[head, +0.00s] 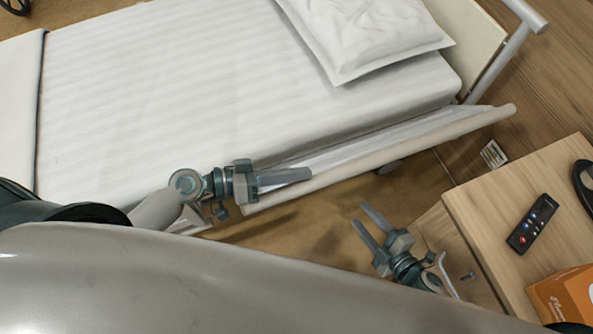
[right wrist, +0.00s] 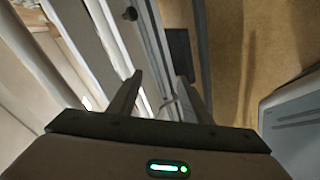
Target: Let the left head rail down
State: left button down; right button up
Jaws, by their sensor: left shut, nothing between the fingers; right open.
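The head rail (head: 440,135) is a long panel with a beige top edge, running along the near side of the bed beside the pillow end. A small dark part (head: 388,168) shows just below its outer side; I cannot tell if it is the release. My left gripper (head: 304,175) is shut and empty at the rail's left end, its fingers over the rail; I cannot tell if they touch it. My right gripper (head: 363,217) is open and empty, below the rail. In the right wrist view its fingers (right wrist: 158,92) point towards pale rails and a dark block (right wrist: 179,52).
The mattress (head: 180,90) and pillow (head: 365,35) lie beyond the rail. A wooden bedside table (head: 480,200) stands right of my right gripper, holding a remote (head: 532,223) and an orange box (head: 565,300). My own arm covers the lower left. Brown floor shows between rail and table.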

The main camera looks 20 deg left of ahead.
jog(key=d+f+m+h, duration=0.3)
jog(key=d+f+m, duration=0.1)
jog(key=f+m, duration=0.25)
jog(key=d+f+m+h, duration=0.4)
jog(key=d+f+m, duration=0.1)
jog(key=f, duration=0.2)
jog(key=s+f+m+g+h, duration=0.1)
jog(key=s+f+m+g, duration=0.4)
jog(key=s+f, duration=0.6)
jog(key=shift+s+m, duration=0.25)
jog(key=shift+m, duration=1)
jog(key=shift+f, duration=0.15)
